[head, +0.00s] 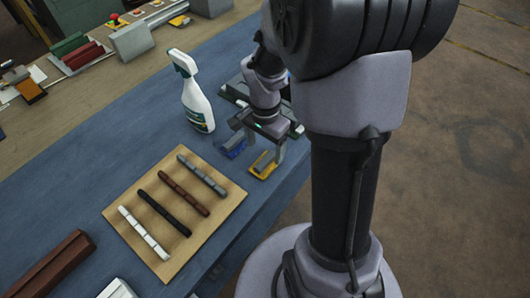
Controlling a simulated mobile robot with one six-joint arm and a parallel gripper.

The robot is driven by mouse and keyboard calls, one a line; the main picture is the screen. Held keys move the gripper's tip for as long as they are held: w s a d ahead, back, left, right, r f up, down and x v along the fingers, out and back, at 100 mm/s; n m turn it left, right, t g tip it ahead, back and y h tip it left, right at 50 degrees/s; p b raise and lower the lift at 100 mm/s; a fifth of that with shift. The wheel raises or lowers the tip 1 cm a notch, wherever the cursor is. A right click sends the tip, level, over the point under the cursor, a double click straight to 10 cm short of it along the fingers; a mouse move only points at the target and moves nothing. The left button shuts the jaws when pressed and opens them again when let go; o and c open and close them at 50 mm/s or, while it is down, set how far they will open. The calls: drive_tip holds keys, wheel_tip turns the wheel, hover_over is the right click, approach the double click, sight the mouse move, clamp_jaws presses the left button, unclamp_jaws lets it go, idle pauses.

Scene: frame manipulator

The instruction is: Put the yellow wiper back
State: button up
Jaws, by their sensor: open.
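The yellow wiper (263,172), with a grey upper part, lies on the blue table (90,165) near its right edge. My gripper (259,151) is open and low over the table, right at the yellow wiper. I cannot tell whether the wiper's grey part is between the fingers or just in front of them. A blue wiper (232,152) lies just left of the yellow one, close to my gripper's left finger. A dark holder or tray (235,92) stands behind my gripper, partly hidden by my arm.
A white spray bottle (196,105) stands left of my gripper. A tan board (219,222) with several grey, brown, black and white bars lies in front. A dark red bar (52,262) lies at lower left. The table's middle left is clear.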

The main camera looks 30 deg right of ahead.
sight(265, 160)
wheel_tip(265, 160, up, 10)
drive_tip(key=a+n+t+p, duration=0.1)
drive_tip(key=a+n+p, duration=0.1)
drive_tip(key=a, duration=0.1)
drive_tip(key=s+a+r+n+t+y, duration=0.2)
drive_tip(key=s+a+r+n+t, duration=0.2)
drive_tip(key=s+a+r+n, duration=0.3)
drive_tip(key=s+a+r, duration=0.3)
drive_tip(key=s+a, duration=0.1)
drive_tip(key=shift+s+a+r+n+t, duration=0.15)
drive_tip(key=shift+a+r+n+t, duration=0.15)
drive_tip(key=shift+t, duration=0.1)
drive_tip(key=shift+f+b, duration=0.1)
drive_tip(key=shift+b, duration=0.25)
